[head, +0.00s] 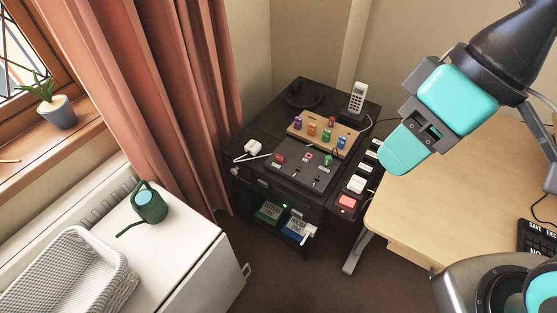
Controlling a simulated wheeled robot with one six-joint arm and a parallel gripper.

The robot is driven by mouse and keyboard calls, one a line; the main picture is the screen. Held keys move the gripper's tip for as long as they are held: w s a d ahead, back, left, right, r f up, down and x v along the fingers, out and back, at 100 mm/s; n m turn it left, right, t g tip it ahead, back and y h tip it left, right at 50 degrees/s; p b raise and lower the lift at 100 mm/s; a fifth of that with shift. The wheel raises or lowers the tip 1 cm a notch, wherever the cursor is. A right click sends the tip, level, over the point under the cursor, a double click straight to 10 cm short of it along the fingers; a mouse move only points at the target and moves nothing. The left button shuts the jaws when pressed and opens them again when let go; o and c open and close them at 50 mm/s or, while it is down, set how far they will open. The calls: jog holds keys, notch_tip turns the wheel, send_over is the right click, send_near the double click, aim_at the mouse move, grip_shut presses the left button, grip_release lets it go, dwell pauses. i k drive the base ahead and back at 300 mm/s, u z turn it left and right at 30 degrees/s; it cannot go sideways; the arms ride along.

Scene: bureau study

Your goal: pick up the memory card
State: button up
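I cannot make out the memory card for certain. Small coloured pieces, red, pink and green, sit on a dark panel (297,170) on the black cabinet (262,150), too small to identify. My gripper (404,150) hangs at the upper right, above the left part of the wooden desk in the picture. Its teal finger points down and left. Nothing shows held in it, and the gap between its fingers is hidden from this angle.
On the cabinet are a wooden board (318,134) with coloured pegs, a cordless phone (357,99) and a white plug (253,147). A power strip (357,186) runs beside the desk (435,200). A white basket (75,275) and green watering can (150,205) stand left.

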aim_at(280, 158)
jog(key=u, duration=0.9)
jog(key=i, duration=0.4)
jog(key=u, duration=0.75)
